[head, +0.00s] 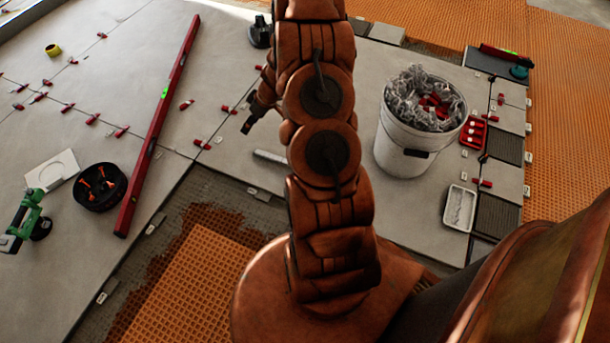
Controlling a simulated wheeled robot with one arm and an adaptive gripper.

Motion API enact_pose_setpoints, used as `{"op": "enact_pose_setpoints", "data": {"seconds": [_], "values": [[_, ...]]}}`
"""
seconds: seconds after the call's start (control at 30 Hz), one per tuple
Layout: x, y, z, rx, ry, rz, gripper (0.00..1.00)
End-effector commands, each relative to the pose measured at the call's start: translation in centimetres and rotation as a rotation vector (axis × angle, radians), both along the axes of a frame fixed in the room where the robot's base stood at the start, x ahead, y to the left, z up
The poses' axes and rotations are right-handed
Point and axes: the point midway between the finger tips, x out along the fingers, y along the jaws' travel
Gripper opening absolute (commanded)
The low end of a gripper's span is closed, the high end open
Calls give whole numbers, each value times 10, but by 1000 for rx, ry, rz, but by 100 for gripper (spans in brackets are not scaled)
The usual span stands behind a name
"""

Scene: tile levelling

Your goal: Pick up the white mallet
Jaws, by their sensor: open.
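I cannot make out a white mallet for certain. A short pale grey bar (268,156) lies on the tiles just left of my arm, and its right end is hidden behind the arm; I cannot tell whether it is part of the mallet. My gripper (247,124) shows in part at the left of my arm, above and left of this bar in the picture. It is open, with nothing seen between its fingers. My arm covers the middle of the view and hides the floor behind it.
A white bucket (400,143) of clips stands right of my arm. A long red level (158,130) lies at left, near a black bowl (98,203) and green tool (28,218). A white tray (459,222) and red box (474,134) lie at right. Several red wedges dot the tile joints.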

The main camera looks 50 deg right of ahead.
Motion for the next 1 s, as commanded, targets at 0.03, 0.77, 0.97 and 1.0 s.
{"op": "enact_pose_setpoints", "data": {"seconds": [0.03, 0.77, 0.97, 1.0], "values": [[-5, -15, -38, -11, 1, -13, 54], [-81, -137, -269, -198, 25, -55, 54], [-74, -134, -285, -197, 26, -53, 54], [-73, -134, -288, -197, 25, -54, 54]]}}
